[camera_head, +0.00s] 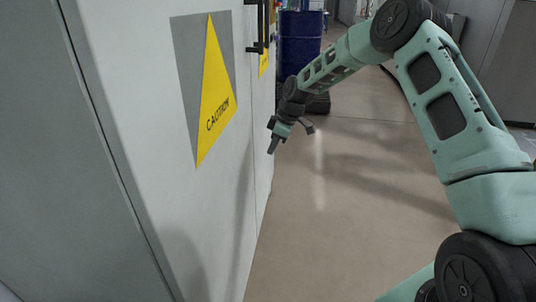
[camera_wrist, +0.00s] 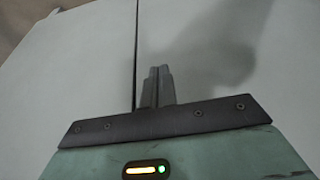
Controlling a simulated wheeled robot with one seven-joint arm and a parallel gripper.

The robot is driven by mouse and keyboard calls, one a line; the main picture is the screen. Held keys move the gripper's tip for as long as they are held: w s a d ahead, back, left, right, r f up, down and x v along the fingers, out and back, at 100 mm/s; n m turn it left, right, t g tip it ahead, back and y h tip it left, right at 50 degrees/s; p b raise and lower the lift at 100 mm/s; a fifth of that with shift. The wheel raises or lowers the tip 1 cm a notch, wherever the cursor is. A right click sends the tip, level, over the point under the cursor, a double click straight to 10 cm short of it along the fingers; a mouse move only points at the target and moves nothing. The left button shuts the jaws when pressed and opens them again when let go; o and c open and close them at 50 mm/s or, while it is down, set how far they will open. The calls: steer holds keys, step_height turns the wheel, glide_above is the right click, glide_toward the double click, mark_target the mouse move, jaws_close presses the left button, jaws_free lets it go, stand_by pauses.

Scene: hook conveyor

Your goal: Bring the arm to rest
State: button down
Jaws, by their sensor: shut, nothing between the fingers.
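My gripper (camera_head: 271,150) shows in the head view at the end of my bent green arm, pointing down and left. It hangs in the air in front of the white cabinet (camera_head: 120,60). In the wrist view my gripper (camera_wrist: 160,70) has its two dark fingers together, with nothing held between them. The pale cabinet face (camera_wrist: 225,60) lies beyond the fingers, with a dark vertical seam just left of them. I cannot tell the exact gap between the fingertips and the cabinet.
The cabinet carries a yellow caution sign (camera_head: 212,100) and a black handle (camera_head: 258,28). A blue drum (camera_head: 299,42) stands at the back. Grey cabinets (camera_head: 512,60) stand at the far right. The floor (camera_head: 335,200) between is clear.

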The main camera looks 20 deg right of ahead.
steer(key=shift+v, duration=2.35)
steer(key=s+a+r+m+h, duration=0.1)
steer(key=s+r+m+h, duration=0.35)
steer(key=s, duration=1.15)
steer(key=s+a+r+m+y, duration=0.15)
steer(key=s+m, duration=0.55)
steer(key=s, duration=0.8)
steer(key=s+a+r+n+g, duration=0.1)
steer(key=s+a+n, duration=0.3)
steer(key=s+a, duration=0.4)
steer(key=s+a+n+g, duration=0.1)
steer(key=s+a+n, duration=0.35)
steer(key=a, duration=0.55)
step_height(320, 180, up, 15)
steer(key=s+p, duration=0.1)
steer(key=p, duration=1.3)
steer(key=shift+a+f+m, duration=0.2)
steer(key=shift+a+m, duration=0.15)
steer(key=shift+m, duration=0.05)
